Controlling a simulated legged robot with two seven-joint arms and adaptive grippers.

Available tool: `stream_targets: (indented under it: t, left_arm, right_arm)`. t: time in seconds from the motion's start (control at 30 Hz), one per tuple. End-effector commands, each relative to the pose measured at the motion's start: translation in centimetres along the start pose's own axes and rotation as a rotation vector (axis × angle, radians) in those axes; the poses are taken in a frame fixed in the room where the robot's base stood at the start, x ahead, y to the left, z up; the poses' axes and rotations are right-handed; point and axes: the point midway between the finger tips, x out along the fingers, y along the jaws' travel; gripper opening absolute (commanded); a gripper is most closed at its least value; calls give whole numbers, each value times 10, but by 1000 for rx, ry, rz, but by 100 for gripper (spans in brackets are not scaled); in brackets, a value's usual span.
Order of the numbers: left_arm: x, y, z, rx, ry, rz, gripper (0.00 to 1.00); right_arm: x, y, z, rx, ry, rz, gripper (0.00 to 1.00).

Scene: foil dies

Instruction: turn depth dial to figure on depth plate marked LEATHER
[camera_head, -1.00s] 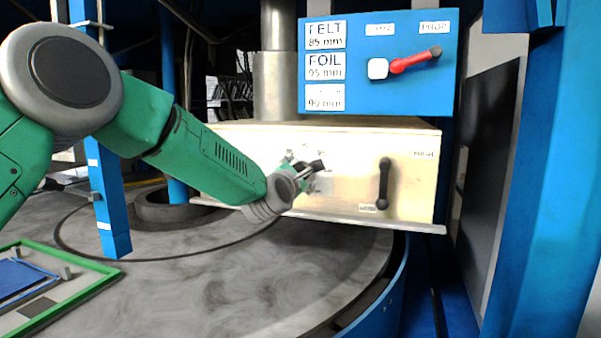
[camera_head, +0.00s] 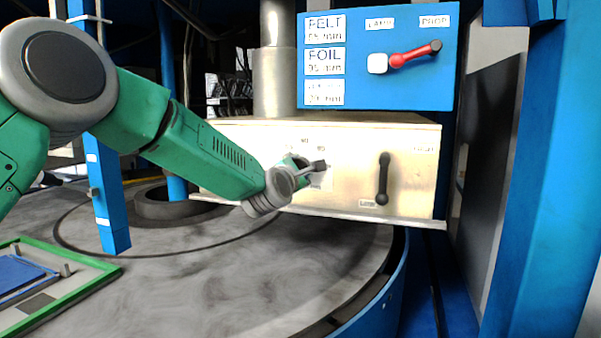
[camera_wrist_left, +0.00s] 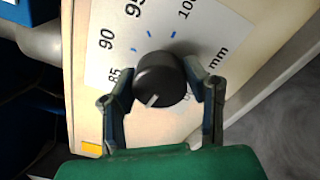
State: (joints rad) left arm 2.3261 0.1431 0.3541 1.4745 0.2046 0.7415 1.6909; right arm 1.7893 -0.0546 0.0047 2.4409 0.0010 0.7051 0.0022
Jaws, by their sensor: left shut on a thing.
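The black depth dial (camera_wrist_left: 160,80) sits on the pale front panel, between the fingers of my left gripper (camera_wrist_left: 166,76) in the left wrist view. The fingers are shut on its sides. A white mark on the dial's face points down in that view, away from the blue ticks. Figures 85, 90, 95 and 100 show on the white scale (camera_wrist_left: 108,62); one low figure is partly hidden. In the head view my left gripper (camera_head: 316,168) hides the dial. The depth plate's lowest label (camera_head: 324,93) is too blurred to read surely; FELT and FOIL labels are above it. My right gripper is out of view.
A black lever handle (camera_head: 384,180) is right of the dial on the pale box (camera_head: 415,180). A green-rimmed tray (camera_head: 95,270) lies at lower left on the grey round table (camera_head: 220,280).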

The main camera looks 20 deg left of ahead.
Motion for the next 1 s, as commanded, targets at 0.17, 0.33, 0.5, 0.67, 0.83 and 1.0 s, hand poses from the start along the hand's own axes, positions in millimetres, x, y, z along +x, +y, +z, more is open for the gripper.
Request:
stream_targets:
  t: [0.17,0.33,0.5,0.67,0.83,1.0]
  left_arm:
    - [-1,-6,-4,150,1,-5,12]
    - [-1,-7,-5,312,-4,-4,12]
    - [-1,-8,-5,475,-9,-3,12]
    - [-1,-8,-5,628,-14,0,12]
    - [-1,-8,-5,790,-18,3,12]
    - [-1,-8,-5,951,-23,6,12]
  right_arm:
    - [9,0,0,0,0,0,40]
    - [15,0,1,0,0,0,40]
    - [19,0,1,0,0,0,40]
    - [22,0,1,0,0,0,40]
    - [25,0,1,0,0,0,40]
    - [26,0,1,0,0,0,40]
